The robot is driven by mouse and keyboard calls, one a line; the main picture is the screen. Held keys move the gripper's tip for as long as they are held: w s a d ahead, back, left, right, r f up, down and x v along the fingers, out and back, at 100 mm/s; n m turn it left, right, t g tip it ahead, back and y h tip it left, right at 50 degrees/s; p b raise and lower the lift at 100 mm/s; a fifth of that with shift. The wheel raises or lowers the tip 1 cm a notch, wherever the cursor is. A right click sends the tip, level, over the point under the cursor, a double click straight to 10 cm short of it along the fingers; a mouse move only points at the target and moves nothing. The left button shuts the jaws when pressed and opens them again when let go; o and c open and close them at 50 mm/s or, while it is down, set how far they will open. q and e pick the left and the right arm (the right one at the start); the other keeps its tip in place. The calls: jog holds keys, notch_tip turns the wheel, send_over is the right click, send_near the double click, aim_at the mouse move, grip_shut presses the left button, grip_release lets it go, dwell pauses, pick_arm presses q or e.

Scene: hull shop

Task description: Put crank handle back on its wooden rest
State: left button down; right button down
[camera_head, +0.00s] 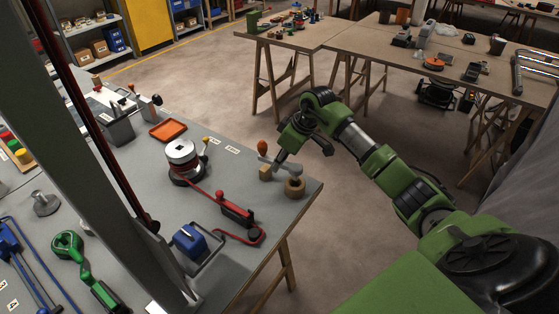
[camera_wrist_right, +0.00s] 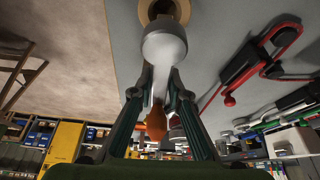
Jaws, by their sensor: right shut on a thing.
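My right gripper (camera_head: 281,160) is at the right corner of the grey workbench, shut on the bar of the crank handle (camera_head: 263,147). The handle has an orange knob and a pale metal bar. In the right wrist view the fingers (camera_wrist_right: 158,92) pinch the bar, with the crank handle's round grey hub (camera_wrist_right: 164,43) ahead and its knob towards my palm. A round wooden piece with a dark hole (camera_head: 294,187) is just past the hub, also in the right wrist view (camera_wrist_right: 180,10). A small wooden block (camera_head: 265,173) stands below the knob. Whether the handle touches either is unclear.
A winch drum (camera_head: 181,155) and a red lever (camera_head: 234,212) stand left of the gripper. An orange tray (camera_head: 168,130) lies behind. A blue device (camera_head: 188,240) is nearer. The bench's right edge is close; open floor lies beyond.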

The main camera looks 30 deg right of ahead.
jog(key=shift+f, duration=0.25)
dwell(0.3)
jog(key=shift+f, duration=0.2)
dwell(0.4)
jog(key=shift+f, duration=0.3)
jog(key=shift+f, duration=1.15)
dwell(0.8)
jog(key=shift+f, duration=0.2)
dwell(0.7)
jog(key=c, duration=1.5)
grip_release()
jog(key=shift+f, duration=0.1)
jog(key=shift+o, duration=0.2)
jog(key=shift+r+p, duration=0.2)
jog(key=shift+p, duration=0.15)
